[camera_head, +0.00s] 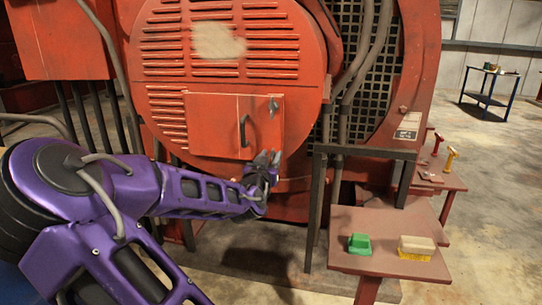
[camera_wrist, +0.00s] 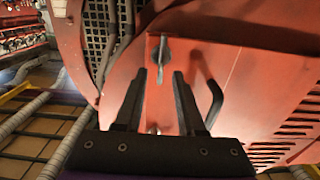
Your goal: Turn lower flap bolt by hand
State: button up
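The red flap (camera_head: 212,120) is a square door on the round louvred cover, shut against it, with a dark curved handle (camera_head: 244,131). A grey wing-shaped upper bolt (camera_head: 273,106) sits at its upper right corner; it also shows in the wrist view (camera_wrist: 161,58), beyond my fingertips. My gripper (camera_head: 269,156) is at the flap's lower right corner, its two dark fingers apart. In the wrist view the fingers (camera_wrist: 159,75) are open with a gap between them. A small light piece (camera_wrist: 154,130), possibly the lower bolt, shows low between them, mostly hidden. Contact cannot be told.
A red side table (camera_head: 372,222) at right holds a green block (camera_head: 359,244) and a cream-and-yellow block (camera_head: 416,248). A dark frame (camera_head: 365,151) stands right of my gripper. The handle in the wrist view (camera_wrist: 215,101) is close beside the right finger.

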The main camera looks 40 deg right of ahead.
jog(key=shift+c, duration=0.3)
grip_shut()
jog(key=shift+a+n, duration=0.1)
jog(key=shift+n, duration=0.3)
jog(key=shift+f+n+p, duration=0.55)
jog(key=shift+n+p, duration=0.5)
jog(key=shift+n, duration=4.8)
jog(key=shift+f+n+p, duration=0.6)
jog(key=shift+n+p, duration=0.5)
jog(key=shift+n, duration=4.8)
jog(key=shift+f+n+p, duration=0.55)
jog(key=shift+n+p, duration=0.5)
jog(key=shift+n, duration=4.8)
